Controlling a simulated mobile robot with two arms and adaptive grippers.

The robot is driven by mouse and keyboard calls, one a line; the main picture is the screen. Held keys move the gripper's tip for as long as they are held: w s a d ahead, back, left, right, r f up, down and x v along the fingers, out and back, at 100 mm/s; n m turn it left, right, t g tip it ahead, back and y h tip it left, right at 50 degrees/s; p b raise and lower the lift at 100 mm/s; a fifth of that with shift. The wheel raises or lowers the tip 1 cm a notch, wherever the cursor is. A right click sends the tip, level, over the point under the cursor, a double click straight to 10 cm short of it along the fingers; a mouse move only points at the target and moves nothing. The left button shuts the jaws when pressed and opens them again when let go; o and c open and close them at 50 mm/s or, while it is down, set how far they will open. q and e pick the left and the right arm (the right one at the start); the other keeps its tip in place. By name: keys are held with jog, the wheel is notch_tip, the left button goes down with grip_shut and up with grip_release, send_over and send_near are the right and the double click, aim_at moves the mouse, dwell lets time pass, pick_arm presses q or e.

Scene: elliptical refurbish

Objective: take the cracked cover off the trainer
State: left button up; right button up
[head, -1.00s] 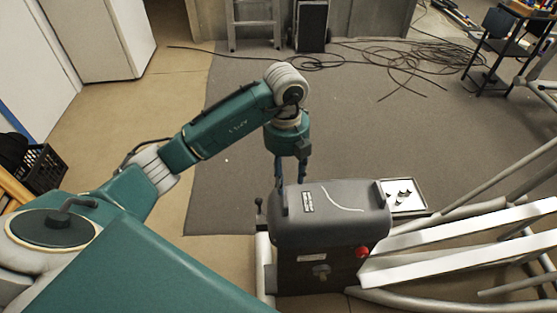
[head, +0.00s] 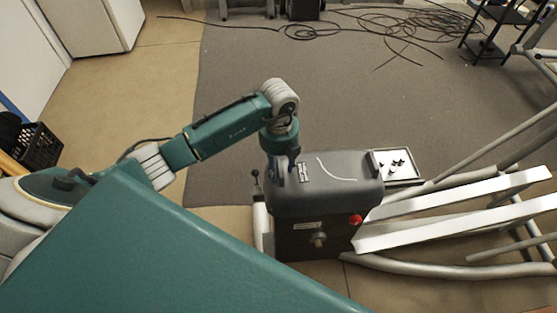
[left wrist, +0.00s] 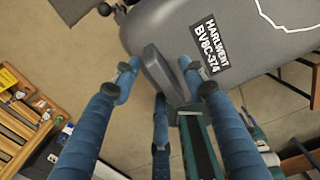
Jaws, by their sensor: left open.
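The cracked cover (head: 345,192) is a dark grey rounded hood on top of the trainer (head: 300,244); a pale crack line runs over it. Its label and part of the crack also show on the cover in the left wrist view (left wrist: 165,30). An upright grey tab (left wrist: 163,72) stands at the cover's left end. My left gripper (head: 283,173) points down at that end. In the left wrist view its blue fingers (left wrist: 157,80) are open, on either side of the tab, with gaps showing. Whether they touch it I cannot tell. My right gripper is out of view.
A small tray (head: 411,180) with dark bits stands behind the trainer's right end. A red knob (head: 356,220) is on the trainer's front. White rails and grey tubes (head: 450,205) extend right. Black cables (head: 400,22) lie on the far floor; the grey mat (head: 230,130) is mostly clear.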

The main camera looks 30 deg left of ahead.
pick_arm(q)
jog(key=shift+c, duration=1)
grip_shut()
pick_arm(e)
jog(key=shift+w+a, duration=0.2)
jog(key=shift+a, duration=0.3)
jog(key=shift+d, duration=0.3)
pick_arm(q)
jog(key=shift+w+r, duration=0.15)
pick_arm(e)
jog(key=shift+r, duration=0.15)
pick_arm(q)
jog(key=shift+r, duration=0.1)
jog(key=shift+r+p, duration=3.15)
jog(key=shift+r, duration=0.75)
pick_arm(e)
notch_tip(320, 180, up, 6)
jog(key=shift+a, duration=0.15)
